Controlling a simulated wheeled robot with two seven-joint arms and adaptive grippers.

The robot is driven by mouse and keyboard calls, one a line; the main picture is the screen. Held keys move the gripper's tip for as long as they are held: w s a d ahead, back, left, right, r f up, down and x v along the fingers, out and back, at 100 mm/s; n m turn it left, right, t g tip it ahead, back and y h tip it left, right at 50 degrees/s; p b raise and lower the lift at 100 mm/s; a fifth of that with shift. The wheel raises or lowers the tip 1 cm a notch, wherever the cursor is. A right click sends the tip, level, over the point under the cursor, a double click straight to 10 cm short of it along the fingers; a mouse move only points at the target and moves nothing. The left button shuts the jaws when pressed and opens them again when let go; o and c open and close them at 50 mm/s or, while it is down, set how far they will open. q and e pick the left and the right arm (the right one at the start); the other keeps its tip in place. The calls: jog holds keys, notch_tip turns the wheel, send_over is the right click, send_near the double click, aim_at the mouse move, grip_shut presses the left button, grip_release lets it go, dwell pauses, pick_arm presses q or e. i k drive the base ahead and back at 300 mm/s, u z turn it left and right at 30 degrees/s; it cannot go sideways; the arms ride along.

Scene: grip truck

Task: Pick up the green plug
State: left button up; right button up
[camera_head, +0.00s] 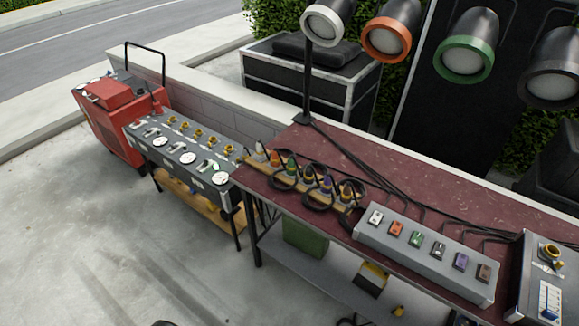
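The green plug (291,167) stands in a row of coloured plugs on a wooden rack (257,170) along the left front edge of the dark red table (432,188). A white plug (260,150) and an orange plug (275,158) are to its left. A purple plug (326,186) and a yellowish-brown plug (346,193) are to its right. Black cable loops hang around the row and partly cover the plugs. Neither of my grippers can be made out in the head view.
A grey box with coloured sockets (425,252) sits on the table, right of the rack. Black cables run behind it. A control panel (545,285) is at the far right. A grey switch console (185,155) and red generator (110,115) stand left. Open pavement lies front left.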

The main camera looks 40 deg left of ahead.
aim_at(292, 164)
jog(key=u, duration=2.4)
jog(key=i, duration=2)
jog(key=z, duration=2.95)
